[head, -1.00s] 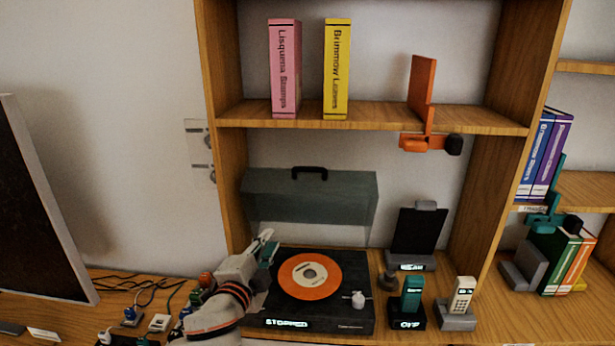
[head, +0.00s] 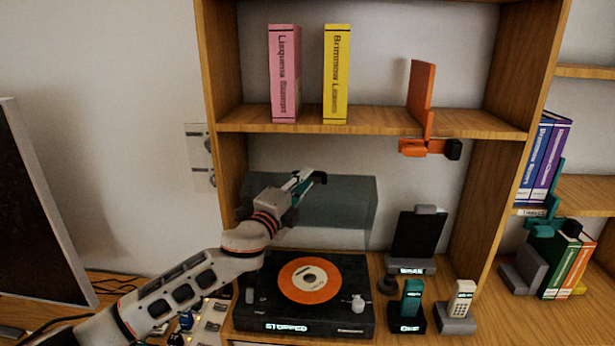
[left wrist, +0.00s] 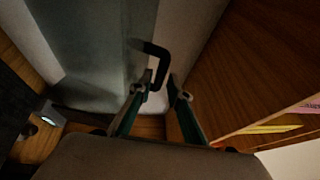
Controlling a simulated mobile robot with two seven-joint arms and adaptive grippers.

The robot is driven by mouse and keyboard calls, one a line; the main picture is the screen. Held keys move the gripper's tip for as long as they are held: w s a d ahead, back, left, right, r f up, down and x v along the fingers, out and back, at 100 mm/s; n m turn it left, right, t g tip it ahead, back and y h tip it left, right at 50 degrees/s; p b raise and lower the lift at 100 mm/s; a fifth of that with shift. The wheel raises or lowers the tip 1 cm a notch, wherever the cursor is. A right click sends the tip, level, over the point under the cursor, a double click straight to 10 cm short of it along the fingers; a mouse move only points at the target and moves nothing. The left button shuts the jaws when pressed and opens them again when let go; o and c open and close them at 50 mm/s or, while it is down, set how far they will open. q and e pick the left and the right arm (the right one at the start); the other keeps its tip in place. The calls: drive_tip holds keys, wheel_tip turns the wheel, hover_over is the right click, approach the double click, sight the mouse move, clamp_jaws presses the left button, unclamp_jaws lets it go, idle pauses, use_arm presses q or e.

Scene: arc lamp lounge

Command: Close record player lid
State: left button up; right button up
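The record player (head: 350,325) sits in the lower shelf bay, an orange-labelled disc on its platter and a "STOPPED" display on its front. Its translucent grey lid (head: 352,200) stands raised at the back. My left gripper (head: 308,180) is at the lid's top edge, in front of the handle, which it mostly hides in the head view. In the left wrist view the black handle (left wrist: 152,48) reaches between the two fingertips (left wrist: 162,84). The fingers are apart, with a gap; whether they touch the handle I cannot tell. My right gripper is not in view.
An upper shelf (head: 370,119) with pink (head: 285,75) and yellow (head: 336,75) books is above the lid. A dark tablet stand (head: 416,238), a teal handset (head: 411,300) and a white handset (head: 461,300) stand right of the player. The bay's left wall is close to my arm.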

use_arm(q)
drive_tip(key=shift+x, duration=1.1)
clamp_jaws()
drive_tip(key=shift+f, duration=0.1)
